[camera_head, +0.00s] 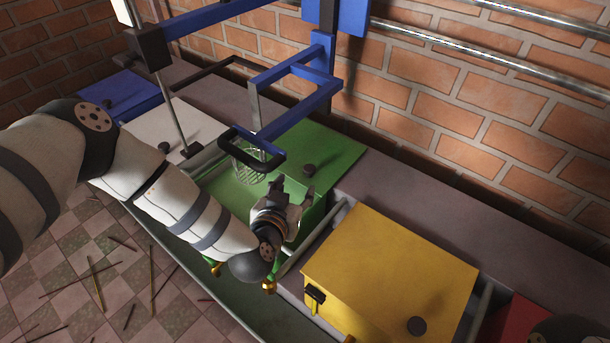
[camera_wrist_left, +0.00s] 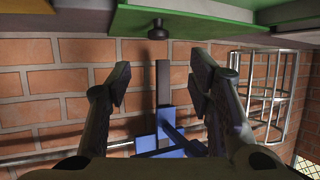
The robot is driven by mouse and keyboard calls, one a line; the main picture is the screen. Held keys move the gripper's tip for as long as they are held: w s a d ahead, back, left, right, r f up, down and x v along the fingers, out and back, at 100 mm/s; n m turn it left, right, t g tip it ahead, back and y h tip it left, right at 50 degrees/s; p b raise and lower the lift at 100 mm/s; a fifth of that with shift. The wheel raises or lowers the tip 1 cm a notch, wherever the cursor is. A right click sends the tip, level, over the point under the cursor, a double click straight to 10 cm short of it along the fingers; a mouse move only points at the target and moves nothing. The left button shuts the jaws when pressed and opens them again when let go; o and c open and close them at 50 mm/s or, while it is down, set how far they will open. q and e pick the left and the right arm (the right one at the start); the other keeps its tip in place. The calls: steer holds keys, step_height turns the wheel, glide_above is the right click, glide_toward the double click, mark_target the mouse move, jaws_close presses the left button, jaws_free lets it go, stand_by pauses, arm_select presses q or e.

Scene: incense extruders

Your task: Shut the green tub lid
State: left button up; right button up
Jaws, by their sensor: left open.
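The green lid (camera_head: 335,151) lies at the back of the green tub (camera_head: 313,218), beneath the blue frame, with a dark round knob (camera_head: 308,170) on it. The wire basket and my left arm cover part of the tub, so I cannot tell exactly how far its top is uncovered. My left gripper (camera_head: 292,189) is open and empty, in front of the knob. In the left wrist view, its two fingers (camera_wrist_left: 158,88) stand apart, with the green lid (camera_wrist_left: 195,20) and its knob (camera_wrist_left: 158,30) above and beyond them; nothing is between them.
A blue frame (camera_head: 300,107) with a wire basket (camera_head: 255,158) hangs over the green tub. A yellow lid (camera_head: 395,275) lies to the right, white (camera_head: 165,124) and blue (camera_head: 118,92) lids to the left. A brick wall (camera_head: 470,120) stands behind. Sticks litter the tiled floor.

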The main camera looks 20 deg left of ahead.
mark_target(309, 168)
arm_select(q)
steer(key=b+x, duration=0.2)
steer(key=x, duration=0.3)
steer(key=b+x, duration=0.3)
steer(key=x, duration=0.2)
steer(key=shift+w+d+f, duration=0.1)
steer(key=shift+f, duration=0.25)
steer(key=shift+w, duration=0.15)
steer(key=shift+r, duration=0.1)
arm_select(e)
steer(key=shift+g, duration=0.6)
steer(key=f, duration=0.1)
steer(key=s+f, duration=0.2)
steer(key=shift+s+d+f, duration=0.1)
steer(key=shift+d+f, duration=0.15)
steer(key=shift+f, duration=0.1)
arm_select(q)
jaws_close()
